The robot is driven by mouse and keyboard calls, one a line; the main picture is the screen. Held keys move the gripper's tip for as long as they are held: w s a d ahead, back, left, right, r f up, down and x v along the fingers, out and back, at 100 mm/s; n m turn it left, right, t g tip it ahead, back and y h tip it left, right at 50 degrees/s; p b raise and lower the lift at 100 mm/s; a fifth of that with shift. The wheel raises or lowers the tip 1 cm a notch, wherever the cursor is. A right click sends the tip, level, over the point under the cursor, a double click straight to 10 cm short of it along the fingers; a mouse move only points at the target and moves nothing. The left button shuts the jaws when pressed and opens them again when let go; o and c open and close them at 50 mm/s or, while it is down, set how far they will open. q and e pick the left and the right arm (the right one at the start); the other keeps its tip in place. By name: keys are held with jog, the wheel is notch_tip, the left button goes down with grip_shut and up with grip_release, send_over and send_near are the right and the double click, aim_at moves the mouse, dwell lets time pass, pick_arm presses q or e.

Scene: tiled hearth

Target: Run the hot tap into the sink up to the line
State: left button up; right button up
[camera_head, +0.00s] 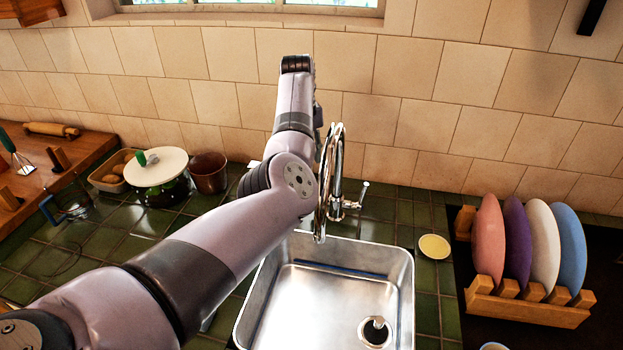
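The steel sink (405,290) is set in the green tiled counter. A blue line (345,271) runs along its inner back wall. A drain fitting (376,331) with a small upright knob is in the sink floor; I cannot tell whether it is closed. I see no clear water level. The chrome tap (335,165) arches behind the sink, with a small lever (364,188) on its right. I see no stream from its spout. My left arm crosses the tap's left side and hides any handle there.
A plate rack (530,307) with several coloured plates stands right of the sink. A small yellow dish (434,246) lies between them. The tiled wall is close behind.

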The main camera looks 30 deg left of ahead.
pick_arm(q)
jog(key=f, duration=0.8)
jog(key=shift+w+d+f, duration=0.25)
jog(key=shift+w+f, duration=0.1)
jog(key=shift+f, duration=0.05)
jog(key=shift+c, duration=0.5)
grip_shut()
jog(key=shift+p, duration=0.3)
